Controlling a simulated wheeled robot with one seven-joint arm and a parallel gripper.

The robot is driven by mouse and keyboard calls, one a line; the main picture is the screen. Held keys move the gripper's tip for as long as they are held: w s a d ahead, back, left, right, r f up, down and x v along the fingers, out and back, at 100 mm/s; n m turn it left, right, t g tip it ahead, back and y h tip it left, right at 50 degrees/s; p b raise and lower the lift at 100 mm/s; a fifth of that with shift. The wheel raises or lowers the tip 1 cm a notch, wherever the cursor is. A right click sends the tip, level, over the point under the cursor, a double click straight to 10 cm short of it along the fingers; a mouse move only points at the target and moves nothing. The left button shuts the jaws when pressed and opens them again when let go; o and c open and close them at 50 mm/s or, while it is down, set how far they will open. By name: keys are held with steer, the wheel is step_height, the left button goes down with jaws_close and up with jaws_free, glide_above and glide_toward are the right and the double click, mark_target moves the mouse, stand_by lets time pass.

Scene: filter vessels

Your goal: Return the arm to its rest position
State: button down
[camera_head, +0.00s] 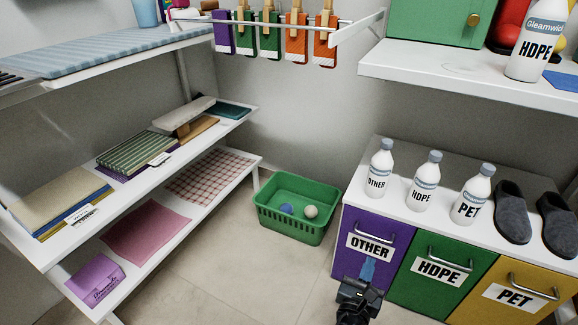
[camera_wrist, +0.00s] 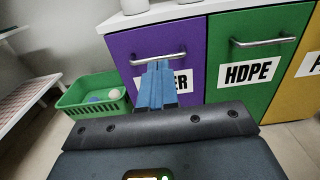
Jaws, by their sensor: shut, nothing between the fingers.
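My gripper (camera_head: 368,268) is at the bottom of the head view, in front of the purple OTHER bin (camera_head: 362,222). Its blue fingers are together with nothing between them. In the wrist view the shut fingers (camera_wrist: 157,85) overlap the OTHER label and the area below the bin's handle (camera_wrist: 158,58). I cannot tell whether the fingertips touch the bin front. The green HDPE bin (camera_head: 437,268) and the yellow PET bin (camera_head: 520,290) stand to the right. All three fronts look closed.
Bottles marked OTHER (camera_head: 380,170), HDPE (camera_head: 424,182) and PET (camera_head: 473,196) stand on the bin top beside grey slippers (camera_head: 512,212). A green basket (camera_head: 297,207) with balls sits on the floor to the left. Shelves (camera_head: 150,235) hold folded cloths. The floor (camera_head: 215,275) between is clear.

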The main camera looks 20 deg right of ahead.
steer(key=s+a+f+m+g+y, duration=0.1)
steer(key=s+a+f+m+y, duration=0.2)
steer(key=s, duration=0.5)
steer(key=s+a+f+m+y, duration=0.2)
steer(key=s+f+m+y, duration=0.2)
steer(key=s, duration=0.3)
steer(key=s+a+r+m+y, duration=0.5)
steer(key=s+a+r+m, duration=0.2)
steer(key=s, duration=0.3)
steer(key=s+a+r+m+t+p, duration=0.1)
steer(key=r+m+p, duration=0.3)
steer(key=r+p, duration=0.4)
steer(key=s+a+r+m+t+y+p, duration=0.1)
steer(key=r+p, duration=0.7)
steer(key=r, duration=1.5)
steer(key=s+a+r+m+t+y+p, duration=0.1)
steer(key=s+r+m+p, duration=0.3)
steer(key=r+p, duration=0.5)
step_height(320, 180, up, 7)
steer(key=m+t, duration=0.1)
steer(key=m, duration=0.1)
steer(key=shift+s+r+m+t, duration=0.2)
steer(key=shift+s+m+t, duration=0.1)
steer(key=shift+s+t, duration=0.1)
